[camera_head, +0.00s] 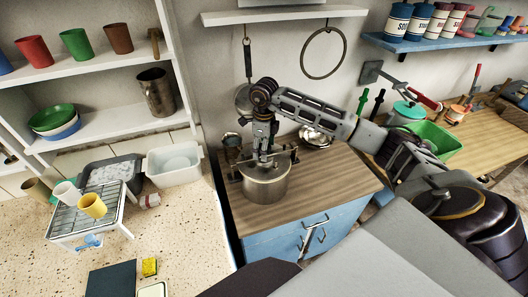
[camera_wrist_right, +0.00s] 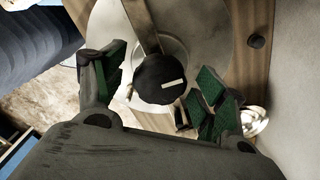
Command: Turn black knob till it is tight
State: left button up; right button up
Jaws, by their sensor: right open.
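The black knob (camera_wrist_right: 160,79) is round with a pale stripe on its top. It sits on a metal bar over the round lid of a steel pot. In the head view the pot (camera_head: 267,187) stands on the wooden top of a blue cabinet, and the knob is hidden behind my gripper. My right gripper (camera_wrist_right: 160,88) is open above the pot, its green-padded fingers on either side of the knob, with visible gaps. In the head view the right gripper (camera_head: 264,158) points down over the lid. My left gripper is not in view.
The wooden cabinet top (camera_head: 340,170) is partly clear right of the pot. A metal bowl (camera_head: 316,137) and a small dark pot (camera_head: 231,145) stand behind. A green bin (camera_head: 435,138) is at the right. A drying rack (camera_head: 88,215) with cups stands at the left.

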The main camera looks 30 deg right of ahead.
jog(key=shift+n+b, duration=1.4)
jog(key=shift+n, duration=1.7)
jog(key=c, duration=0.9)
jog(key=shift+o, duration=0.2)
